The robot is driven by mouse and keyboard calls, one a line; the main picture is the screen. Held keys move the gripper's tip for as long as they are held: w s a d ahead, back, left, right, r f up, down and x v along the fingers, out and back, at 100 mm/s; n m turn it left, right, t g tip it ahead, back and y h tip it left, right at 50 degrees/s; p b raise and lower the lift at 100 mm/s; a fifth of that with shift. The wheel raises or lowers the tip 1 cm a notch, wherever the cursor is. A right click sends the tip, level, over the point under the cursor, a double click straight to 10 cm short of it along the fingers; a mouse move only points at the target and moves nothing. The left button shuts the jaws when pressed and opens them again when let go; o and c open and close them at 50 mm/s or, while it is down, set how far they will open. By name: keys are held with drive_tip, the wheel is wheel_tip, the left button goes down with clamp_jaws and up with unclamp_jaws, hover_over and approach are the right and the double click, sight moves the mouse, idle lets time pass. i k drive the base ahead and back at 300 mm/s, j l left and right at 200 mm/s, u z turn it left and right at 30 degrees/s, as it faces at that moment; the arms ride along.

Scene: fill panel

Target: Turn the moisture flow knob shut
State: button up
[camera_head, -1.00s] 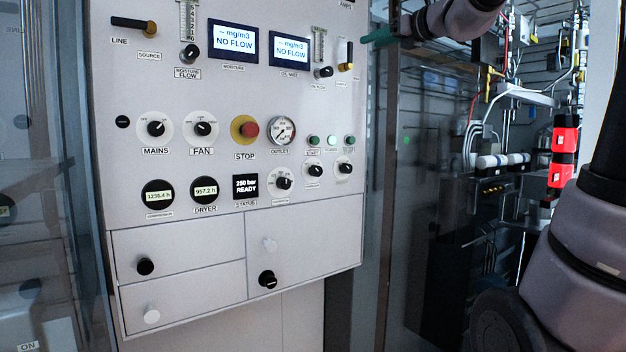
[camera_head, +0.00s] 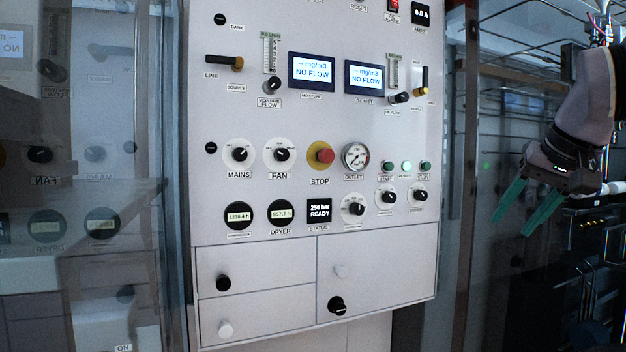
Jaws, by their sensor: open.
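The moisture flow knob (camera_head: 271,85) is a small black knob at the upper left of the white panel. It sits at the foot of a clear flow tube (camera_head: 271,53) and above a label reading MOISTURE FLOW. The moisture display (camera_head: 312,71) to its right reads "-- mg/m3 NO FLOW". My gripper (camera_head: 527,208) has two green fingers, spread apart and empty. It is at the right of the view, well to the right of the knob, and touches nothing that I can see.
The white panel (camera_head: 230,120) also carries a similar oil flow knob (camera_head: 398,98), a LINE lever (camera_head: 224,62), a red STOP button (camera_head: 325,155) and several dials. Drawers (camera_head: 258,268) are below. Glass doors stand on both sides.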

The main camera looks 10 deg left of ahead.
sight(274, 83)
drive_tip(key=k+l+u, duration=0.1)
drive_tip(key=l+u, duration=0.3)
drive_tip(key=k+l+u, duration=0.15)
drive_tip(key=l+u, duration=0.2)
drive_tip(key=k+l+u, duration=0.2)
drive_tip(key=u, duration=0.2)
drive_tip(key=k+l+u, duration=0.35)
drive_tip(key=i+l+u, duration=0.1)
drive_tip(key=i, duration=0.35)
drive_tip(key=l, duration=0.1)
